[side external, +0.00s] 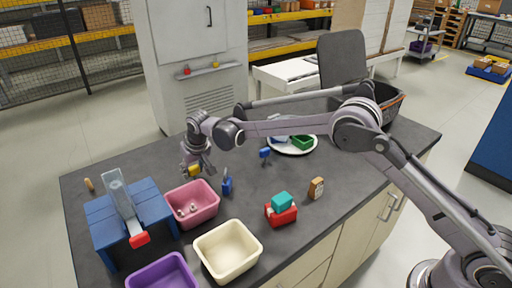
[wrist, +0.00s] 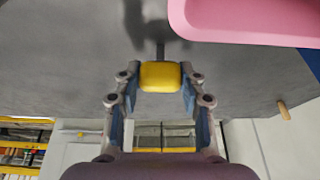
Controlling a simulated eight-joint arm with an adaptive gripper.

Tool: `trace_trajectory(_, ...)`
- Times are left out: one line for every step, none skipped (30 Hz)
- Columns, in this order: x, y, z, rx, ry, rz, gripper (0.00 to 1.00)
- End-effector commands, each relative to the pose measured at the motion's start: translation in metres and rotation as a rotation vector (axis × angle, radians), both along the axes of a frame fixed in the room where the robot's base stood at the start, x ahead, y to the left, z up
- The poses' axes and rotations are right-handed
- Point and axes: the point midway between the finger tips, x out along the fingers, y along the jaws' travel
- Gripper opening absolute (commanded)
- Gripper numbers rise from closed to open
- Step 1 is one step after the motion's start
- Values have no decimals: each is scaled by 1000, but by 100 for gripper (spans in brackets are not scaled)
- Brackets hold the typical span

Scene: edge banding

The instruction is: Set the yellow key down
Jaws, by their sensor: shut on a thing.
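The yellow key (wrist: 160,76) is between the two fingers of my gripper (wrist: 160,92) in the wrist view, with its dark shaft pointing away from the palm. In the side view my gripper (side external: 196,171) hangs over the dark worktop (side external: 130,178), behind the pink bin, and the yellow key (side external: 194,170) shows as a small patch at its tips. The gripper is shut on the key. A shadow lies on the worktop near the shaft; whether the shaft touches the surface I cannot tell.
The pink bin (side external: 207,213) holds small pale items. Near it are a blue machine with a lever (side external: 105,225), a cream bin (side external: 228,262), a purple bin (side external: 160,275) and a blue key-like piece (side external: 227,186). A white plate (side external: 306,148) lies farther right. The worktop left of my gripper is mostly clear.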

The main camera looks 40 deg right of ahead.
Motion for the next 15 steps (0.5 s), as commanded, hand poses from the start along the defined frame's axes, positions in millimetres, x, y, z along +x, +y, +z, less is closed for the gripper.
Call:
trace_trajectory(0, 0, -1, 0, 0, 0, 43)
trace_trajectory(0, 0, -1, 0, 0, 0, 52)
trace_trajectory(0, 0, -1, 0, 0, 0, 63)
trace_trajectory(0, 0, -1, 0, 0, 0, 63)
trace_trajectory(0, 0, -1, 0, 0, 0, 63)
trace_trajectory(0, 0, -1, 0, 0, 0, 63)
trace_trajectory(0, 0, -1, 0, 0, 0, 63)
trace_trajectory(0, 0, -1, 0, 0, 0, 63)
trace_trajectory(0, 0, -1, 0, 0, 0, 63)
trace_trajectory(0, 0, -1, 0, 0, 0, 63)
trace_trajectory(0, 0, -1, 0, 0, 0, 63)
trace_trajectory(0, 0, 0, 0, 0, 0, 63)
trace_trajectory(0, 0, 0, 0, 0, 0, 63)
trace_trajectory(0, 0, 1, 0, 0, 0, 63)
trace_trajectory(0, 0, 4, 0, 0, 0, 63)
